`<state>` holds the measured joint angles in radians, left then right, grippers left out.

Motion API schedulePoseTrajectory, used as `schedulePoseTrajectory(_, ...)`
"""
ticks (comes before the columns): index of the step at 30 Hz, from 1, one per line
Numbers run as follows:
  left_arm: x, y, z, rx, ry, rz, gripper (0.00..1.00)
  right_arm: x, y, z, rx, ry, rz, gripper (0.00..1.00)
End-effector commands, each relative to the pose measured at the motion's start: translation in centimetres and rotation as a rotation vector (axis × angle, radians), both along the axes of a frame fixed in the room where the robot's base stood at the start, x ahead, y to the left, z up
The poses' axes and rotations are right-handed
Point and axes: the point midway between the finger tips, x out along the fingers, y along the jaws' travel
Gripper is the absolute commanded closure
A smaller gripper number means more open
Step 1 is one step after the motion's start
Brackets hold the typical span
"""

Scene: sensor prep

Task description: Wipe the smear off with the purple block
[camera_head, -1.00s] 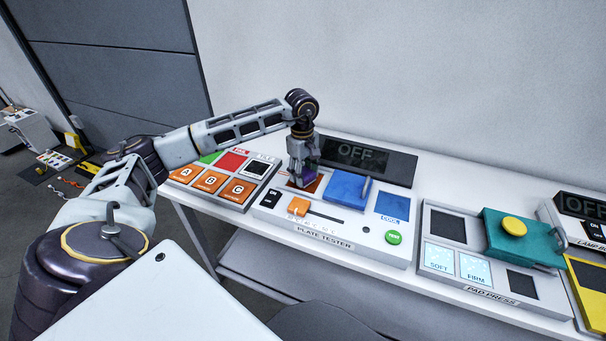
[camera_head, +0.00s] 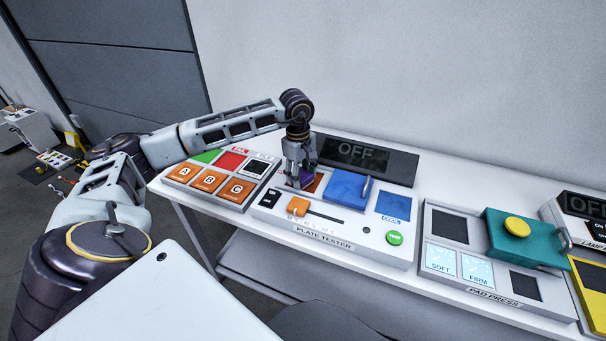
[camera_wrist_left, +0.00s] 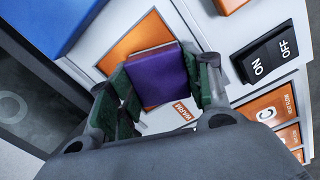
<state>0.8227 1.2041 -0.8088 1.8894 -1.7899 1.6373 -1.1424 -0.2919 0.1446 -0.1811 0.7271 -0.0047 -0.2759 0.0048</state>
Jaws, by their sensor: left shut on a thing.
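The purple block (camera_wrist_left: 158,75) is between the fingers of my left gripper (camera_wrist_left: 160,85) in the left wrist view, and the fingers are shut on it. The block is over or on the orange plate area (camera_wrist_left: 133,36) of the plate tester; I cannot tell whether it touches. In the head view my left gripper (camera_head: 297,177) points down at the left part of the plate tester (camera_head: 340,228), and little of the purple block (camera_head: 306,178) shows. I cannot make out the smear. My right gripper is not in view.
A blue lid with a handle (camera_head: 343,186) stands just right of the gripper. The A, B, C tray (camera_head: 210,182) is left, and the pad press (camera_head: 467,272) is right. The display (camera_head: 372,160) reads OFF.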

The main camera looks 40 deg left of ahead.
Motion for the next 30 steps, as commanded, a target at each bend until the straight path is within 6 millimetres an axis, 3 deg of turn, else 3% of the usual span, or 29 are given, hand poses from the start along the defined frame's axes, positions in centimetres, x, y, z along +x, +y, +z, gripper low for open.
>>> schedulePoseTrajectory(1,-1.4,-0.7,-1.1,-0.004,0.05,-0.021,0.89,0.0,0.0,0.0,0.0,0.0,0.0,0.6)
schedulePoseTrajectory(10,-1.3,-0.8,-1.1,-0.006,0.049,-0.023,0.88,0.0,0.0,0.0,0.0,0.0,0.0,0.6)
schedulePoseTrajectory(30,2.0,0.1,-0.8,-0.005,0.042,-0.018,0.89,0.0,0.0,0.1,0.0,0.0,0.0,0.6)
